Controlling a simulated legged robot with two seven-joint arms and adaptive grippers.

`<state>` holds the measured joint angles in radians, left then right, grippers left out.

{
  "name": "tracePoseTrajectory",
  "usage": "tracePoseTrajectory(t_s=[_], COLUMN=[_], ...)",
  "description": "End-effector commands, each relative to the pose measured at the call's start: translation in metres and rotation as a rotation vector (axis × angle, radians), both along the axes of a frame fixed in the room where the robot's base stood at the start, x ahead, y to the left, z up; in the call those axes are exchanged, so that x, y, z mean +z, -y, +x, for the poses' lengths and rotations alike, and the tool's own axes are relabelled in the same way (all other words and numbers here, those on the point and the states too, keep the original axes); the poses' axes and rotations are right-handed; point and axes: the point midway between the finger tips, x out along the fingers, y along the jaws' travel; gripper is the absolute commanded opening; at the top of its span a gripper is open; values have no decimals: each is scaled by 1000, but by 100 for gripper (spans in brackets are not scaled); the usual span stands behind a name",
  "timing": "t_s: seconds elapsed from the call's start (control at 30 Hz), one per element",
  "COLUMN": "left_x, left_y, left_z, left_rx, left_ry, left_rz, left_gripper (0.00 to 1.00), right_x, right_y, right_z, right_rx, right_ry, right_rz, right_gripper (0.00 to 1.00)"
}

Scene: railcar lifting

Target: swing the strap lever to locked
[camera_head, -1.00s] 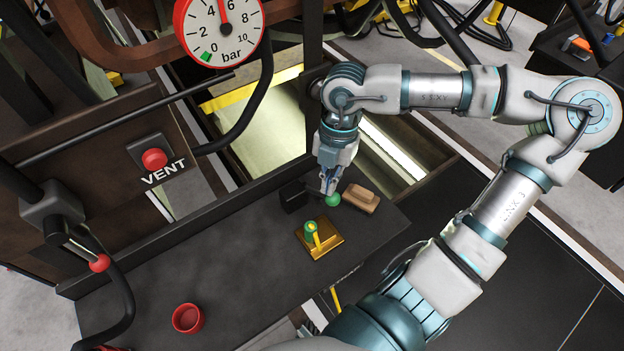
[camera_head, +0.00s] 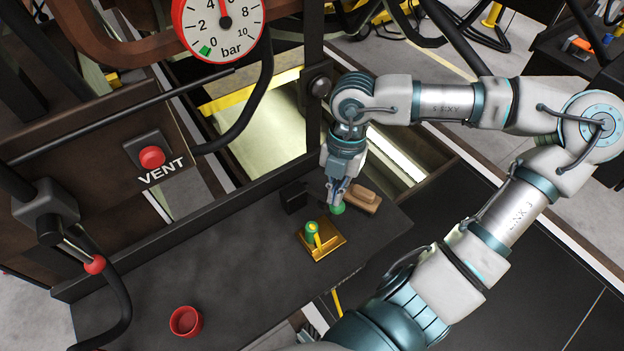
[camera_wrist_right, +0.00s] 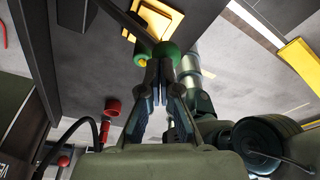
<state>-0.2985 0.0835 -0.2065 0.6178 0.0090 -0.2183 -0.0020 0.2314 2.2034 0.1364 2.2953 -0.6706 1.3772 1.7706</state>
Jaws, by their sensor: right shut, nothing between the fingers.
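A green ball knob (camera_head: 337,208) sits at the tips of my right gripper (camera_head: 336,196), between a black block (camera_head: 293,197) and a tan block (camera_head: 362,199) on the dark bench. It looks like the strap lever's end; its shaft is mostly hidden, so its full angle cannot be told. In the right wrist view the green ball (camera_wrist_right: 167,52) is just beyond the fingertips (camera_wrist_right: 160,68). The fingers are shut with nothing between them and appear to touch the ball. My left gripper is not in view.
A yellow plate (camera_head: 330,247) with a green-and-yellow knob (camera_head: 311,228) is close by on the bench. A red cup (camera_head: 186,321) stands at the near end. A red VENT button (camera_head: 152,157) and a red-ended lever (camera_head: 94,265) are at left. The middle bench is clear.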

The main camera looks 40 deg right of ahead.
Motion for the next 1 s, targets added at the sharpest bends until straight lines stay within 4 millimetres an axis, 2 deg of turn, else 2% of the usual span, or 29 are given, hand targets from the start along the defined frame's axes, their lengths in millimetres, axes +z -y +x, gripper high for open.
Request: tracePoseTrajectory(t_s=[0.33, 0.73, 1.0], left_x=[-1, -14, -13], left_y=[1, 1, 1], left_z=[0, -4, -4], left_rx=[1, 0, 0], left_ry=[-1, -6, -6], left_rz=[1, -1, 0], left_gripper=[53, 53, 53], right_x=[-2, -15, -14], right_y=[2, -1, 0], right_z=[-1, -13, -14], right_rx=[1, 1, 1], right_ry=[0, 0, 1], right_rz=[2, 0, 1], right_gripper=[0, 0, 0])
